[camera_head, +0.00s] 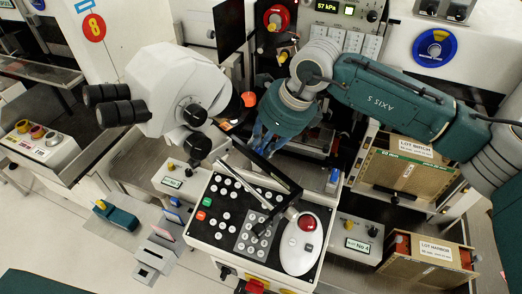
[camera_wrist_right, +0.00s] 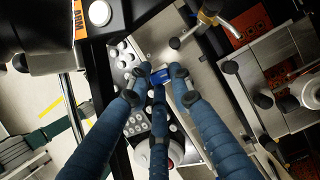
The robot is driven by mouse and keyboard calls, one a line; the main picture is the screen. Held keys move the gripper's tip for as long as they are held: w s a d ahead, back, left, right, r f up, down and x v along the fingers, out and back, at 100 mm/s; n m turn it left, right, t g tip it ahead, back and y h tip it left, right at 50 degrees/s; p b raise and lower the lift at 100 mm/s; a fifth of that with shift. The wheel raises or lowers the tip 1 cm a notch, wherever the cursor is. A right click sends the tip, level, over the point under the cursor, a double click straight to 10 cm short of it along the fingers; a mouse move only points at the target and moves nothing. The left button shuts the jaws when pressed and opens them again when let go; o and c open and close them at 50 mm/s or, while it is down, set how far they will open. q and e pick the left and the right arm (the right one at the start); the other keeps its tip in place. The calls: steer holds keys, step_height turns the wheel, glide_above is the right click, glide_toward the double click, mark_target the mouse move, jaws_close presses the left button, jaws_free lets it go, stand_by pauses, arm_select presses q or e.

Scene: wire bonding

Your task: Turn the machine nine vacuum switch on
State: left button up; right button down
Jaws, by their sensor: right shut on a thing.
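My right gripper (camera_head: 266,142) comes in from the right and points down beside the microscope, just above the control box. In the right wrist view its three blue fingers (camera_wrist_right: 160,76) close together at their tips on a small blue and white piece (camera_wrist_right: 163,74), mostly covered by the fingers. I cannot tell if this piece is the vacuum switch. A pressure display (camera_head: 327,7) reading 57 kPa sits on the white panel at the top, with a dark knob (camera_head: 372,16) to its right. No number nine is legible. My left gripper is not in view.
The white microscope (camera_head: 178,88) stands left of my right gripper. The button-covered control box (camera_head: 222,218) with a white mouse-like device (camera_head: 301,243) is below. Wooden lot boxes (camera_head: 410,172) stand at the right. The left floor is fairly clear.

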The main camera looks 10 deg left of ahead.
steer(key=shift+w+a+r+n+b, duration=0.15)
steer(key=shift+r+n+b, duration=0.15)
steer(key=shift+n+b, duration=0.45)
stand_by(2.0)
stand_by(0.7)
steer(key=c, duration=1.7)
jaws_free()
steer(key=shift+o, duration=0.7)
steer(key=shift+a+f, duration=0.1)
steer(key=shift+f, duration=0.05)
steer(key=shift+d+r, duration=0.2)
steer(key=shift+r, duration=0.05)
steer(key=v, duration=1.1)
steer(key=shift+r, duration=0.2)
steer(key=shift+w+d, duration=0.1)
steer(key=shift+d, duration=0.05)
